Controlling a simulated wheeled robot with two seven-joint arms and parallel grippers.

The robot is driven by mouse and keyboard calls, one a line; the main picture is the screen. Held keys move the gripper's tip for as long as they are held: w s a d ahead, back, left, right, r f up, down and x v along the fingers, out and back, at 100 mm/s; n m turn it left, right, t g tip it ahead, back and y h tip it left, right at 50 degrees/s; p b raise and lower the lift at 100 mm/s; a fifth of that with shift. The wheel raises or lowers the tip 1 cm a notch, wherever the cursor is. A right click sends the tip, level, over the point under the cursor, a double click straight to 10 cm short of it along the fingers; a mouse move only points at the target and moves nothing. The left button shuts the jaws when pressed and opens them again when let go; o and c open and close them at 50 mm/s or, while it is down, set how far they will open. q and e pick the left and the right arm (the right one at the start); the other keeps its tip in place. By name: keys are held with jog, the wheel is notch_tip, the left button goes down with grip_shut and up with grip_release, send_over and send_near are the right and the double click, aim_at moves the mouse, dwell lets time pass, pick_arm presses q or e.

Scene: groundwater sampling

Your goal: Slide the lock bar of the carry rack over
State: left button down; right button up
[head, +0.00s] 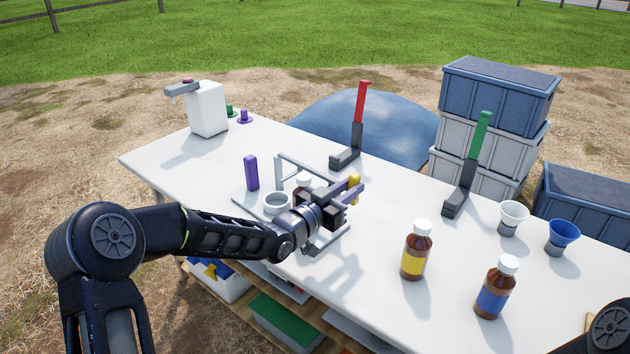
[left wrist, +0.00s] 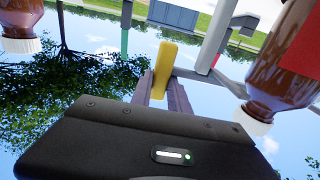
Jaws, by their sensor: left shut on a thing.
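The carry rack (head: 293,160) is a grey frame on a flat base near the middle of the white table. My left gripper (head: 354,190) reaches over the rack from the left and hides part of it. Its fingers are shut on a yellow tab (head: 354,181), which seems to be the handle of the lock bar. In the left wrist view the yellow tab (left wrist: 164,68) stands between the fingertips (left wrist: 166,88), beside grey rack bars (left wrist: 212,42). A brown bottle with a red label (left wrist: 284,72) shows close by. How far along the bar sits cannot be told.
A purple block (head: 251,172) and a round grey cup (head: 277,202) stand by the rack's left side. Red-handled (head: 360,110) and green-handled (head: 477,145) tools stand behind. Yellow-label (head: 415,252) and blue-label (head: 494,290) bottles stand right of the rack, with clear table between.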

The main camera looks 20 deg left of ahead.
pick_arm(q)
jog(key=shift+s+d, duration=0.1)
jog(key=shift+d, duration=0.05)
jog(key=shift+s+d+b, duration=0.25)
jog(key=shift+d+b, duration=0.05)
jog(key=shift+d, duration=0.2)
jog(key=shift+s+d+b, duration=0.2)
jog(key=shift+d+b, duration=0.1)
jog(key=shift+d, duration=0.25)
jog(key=shift+s+d+b, duration=0.45)
jog(key=shift+d+b, duration=0.25)
jog(key=shift+d, duration=0.1)
jog(key=c, duration=1.2)
grip_release()
